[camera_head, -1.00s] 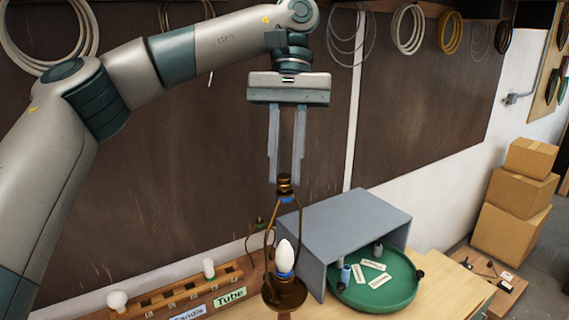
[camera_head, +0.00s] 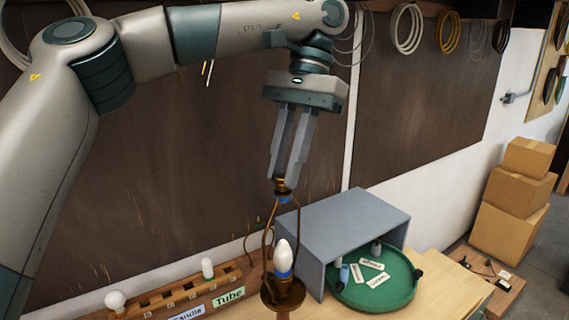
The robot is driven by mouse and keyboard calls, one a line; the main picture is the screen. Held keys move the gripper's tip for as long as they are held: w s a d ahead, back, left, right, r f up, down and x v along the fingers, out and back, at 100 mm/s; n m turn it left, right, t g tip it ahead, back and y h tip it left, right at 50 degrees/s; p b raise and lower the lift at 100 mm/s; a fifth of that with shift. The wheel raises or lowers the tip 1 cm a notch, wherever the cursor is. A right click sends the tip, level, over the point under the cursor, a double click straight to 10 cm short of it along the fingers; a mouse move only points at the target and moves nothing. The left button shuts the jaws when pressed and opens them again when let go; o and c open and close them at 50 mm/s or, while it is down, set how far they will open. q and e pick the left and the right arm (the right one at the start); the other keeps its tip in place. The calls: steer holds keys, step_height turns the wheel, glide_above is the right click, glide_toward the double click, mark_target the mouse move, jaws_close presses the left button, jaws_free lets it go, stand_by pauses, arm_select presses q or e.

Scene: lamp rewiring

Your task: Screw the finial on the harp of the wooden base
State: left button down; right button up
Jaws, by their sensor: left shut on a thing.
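My left gripper (camera_head: 283,182) points down and is shut on the brass finial (camera_head: 281,187) at the top of the harp. The finial sits at the harp's top, just above a blue ring; whether its thread is engaged cannot be seen. The harp (camera_head: 267,240) is a thin brass loop around a white candle-shaped bulb (camera_head: 283,256). The bulb stands upright with a blue band at its foot. My right gripper is not in view.
A grey open box (camera_head: 345,222) stands right of the lamp, close to the harp. A green round tray (camera_head: 372,296) with labels and small parts is partly under it. A wooden bulb rack (camera_head: 180,295) is at the left. Cardboard boxes (camera_head: 515,205) are far right.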

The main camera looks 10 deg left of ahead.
arm_select(q)
steer(key=shift+d+m+y, duration=0.1)
steer(key=shift+m+y, duration=0.3)
steer(key=shift+m, duration=0.7)
steer(key=c, duration=1.5)
jaws_free()
steer(key=shift+c, duration=0.2)
steer(key=n, duration=0.2)
steer(key=n+h, duration=0.1)
steer(key=n, duration=0.1)
steer(key=shift+w+a+h, duration=0.1)
steer(key=shift+a+h, duration=0.1)
steer(key=shift+h, duration=0.1)
steer(key=n, duration=0.2)
steer(key=n+h, duration=0.1)
steer(key=n, duration=0.1)
steer(key=shift+a+h+b, duration=0.1)
steer(key=shift+h+b, duration=0.2)
steer(key=shift+b, duration=0.05)
steer(key=shift+f, duration=0.1)
